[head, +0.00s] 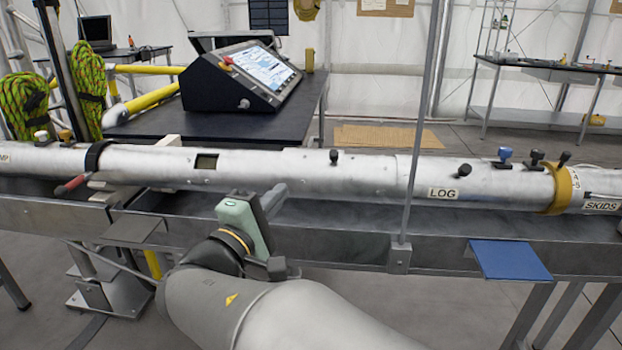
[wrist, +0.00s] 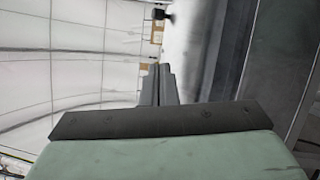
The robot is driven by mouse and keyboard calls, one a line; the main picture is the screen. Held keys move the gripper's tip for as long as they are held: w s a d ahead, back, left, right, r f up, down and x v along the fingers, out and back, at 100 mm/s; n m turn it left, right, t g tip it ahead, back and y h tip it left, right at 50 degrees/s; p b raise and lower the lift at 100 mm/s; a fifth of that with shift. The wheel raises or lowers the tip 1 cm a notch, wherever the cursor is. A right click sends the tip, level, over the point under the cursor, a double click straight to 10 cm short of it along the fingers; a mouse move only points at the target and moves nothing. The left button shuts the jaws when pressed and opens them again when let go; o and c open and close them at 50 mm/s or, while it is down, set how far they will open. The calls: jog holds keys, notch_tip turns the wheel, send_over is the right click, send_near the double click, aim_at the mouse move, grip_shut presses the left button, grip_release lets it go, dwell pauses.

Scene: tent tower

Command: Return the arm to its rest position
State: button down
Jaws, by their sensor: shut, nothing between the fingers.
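My arm reaches up from the bottom of the head view, in front of a long silver tube. My gripper (head: 274,198) has a pale green body and dark fingers, and it is close to the near side of the tube. In the wrist view my gripper (wrist: 158,72) shows its two dark fingers together with nothing between them. The head view does not show whether it touches the tube or rail behind it.
The silver tube (head: 260,168), with black knobs and a LOG label, lies along a grey metal rail (head: 340,240). A blue plate (head: 510,260) juts out at right. A thin upright pole (head: 420,130) stands right of my gripper. A console (head: 240,78) stands on a table behind.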

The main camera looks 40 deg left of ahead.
jog(key=w+d+f+m+g+h+p, duration=0.1)
jog(key=w+d+m+g+h+p, duration=0.4)
jog(key=d, duration=1)
jog(key=w+d+m+g+h+p, duration=0.3)
jog(key=w+d+h, duration=0.3)
jog(key=d, duration=0.9)
jog(key=s+d+f+m+g+y+p, duration=0.1)
jog(key=s+d+m+g+p, duration=0.25)
jog(key=d, duration=0.55)
jog(key=s+d+f+m+g+p, duration=0.1)
jog(key=s+d+m+g+p, duration=0.15)
jog(key=d+g, duration=0.4)
jog(key=s+d+r+m+g+y+p, duration=0.1)
jog(key=s+d+m+y+p, duration=0.5)
jog(key=s, duration=0.3)
jog(key=shift+s+d+m+p, duration=0.2)
jog(key=shift+m+p, duration=0.1)
jog(key=shift+m, duration=0.5)
